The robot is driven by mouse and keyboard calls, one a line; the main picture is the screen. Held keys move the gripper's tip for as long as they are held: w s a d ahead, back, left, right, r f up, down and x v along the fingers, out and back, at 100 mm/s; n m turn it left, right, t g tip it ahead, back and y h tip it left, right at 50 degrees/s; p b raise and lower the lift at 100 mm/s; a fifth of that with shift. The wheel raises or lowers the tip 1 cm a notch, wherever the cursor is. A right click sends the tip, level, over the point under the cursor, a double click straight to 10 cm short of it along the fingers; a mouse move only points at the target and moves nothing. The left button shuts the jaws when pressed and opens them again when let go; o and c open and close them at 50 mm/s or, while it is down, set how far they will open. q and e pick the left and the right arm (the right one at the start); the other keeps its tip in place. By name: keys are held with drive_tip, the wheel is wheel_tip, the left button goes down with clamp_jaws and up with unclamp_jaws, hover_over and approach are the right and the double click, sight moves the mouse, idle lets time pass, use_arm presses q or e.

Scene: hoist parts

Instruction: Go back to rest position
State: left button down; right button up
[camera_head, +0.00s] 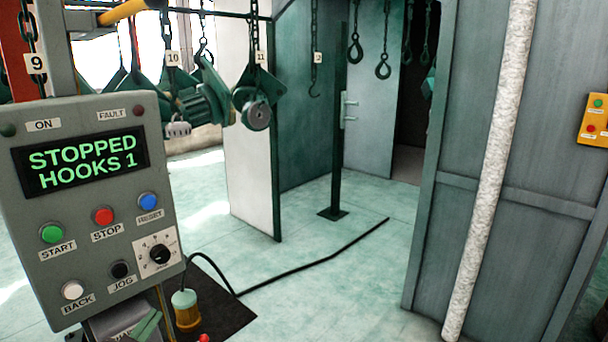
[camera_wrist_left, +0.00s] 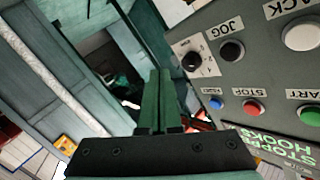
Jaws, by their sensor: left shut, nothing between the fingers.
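The grey control panel (camera_head: 90,210) stands at the left in the head view, its display (camera_head: 85,163) reading "STOPPED HOOKS 1". It carries a green START button (camera_head: 52,233), a red STOP button (camera_head: 103,216), a blue RESET button (camera_head: 148,201), a white BACK button (camera_head: 73,290), a black JOG button (camera_head: 120,269) and a rotary knob (camera_head: 159,253). My left gripper (camera_head: 148,323) shows partly at the bottom edge, just below the panel. In the left wrist view its green fingers (camera_wrist_left: 161,74) are together and empty, beside the panel (camera_wrist_left: 230,75). My right gripper is not in view.
Numbered hooks on chains hang from a rail behind the panel; hook 11 carries a green part (camera_head: 257,100). A post (camera_head: 337,150) stands on the floor. A black cable (camera_head: 310,262) crosses the floor. A wall (camera_head: 510,160) with a yellow button box (camera_head: 594,120) stands right.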

use_arm(q)
drive_tip(key=s+d+f+n+g, duration=0.1)
drive_tip(key=s+d+f+g, duration=0.1)
drive_tip(key=s+d+f, duration=0.2)
drive_tip(key=s+d+f+n+g+h, duration=0.1)
drive_tip(key=s+d+f, duration=0.3)
drive_tip(key=s+f, duration=0.7)
drive_tip(key=s+d+f+n+g+h, duration=0.1)
drive_tip(key=s+d+f+g, duration=0.3)
drive_tip(key=s+f, duration=0.4)
wheel_tip(320, 180, down, 6)
drive_tip(key=shift+s+d+r+n, duration=0.15)
drive_tip(key=shift+d+n, duration=0.15)
drive_tip(key=shift+d, duration=0.15)
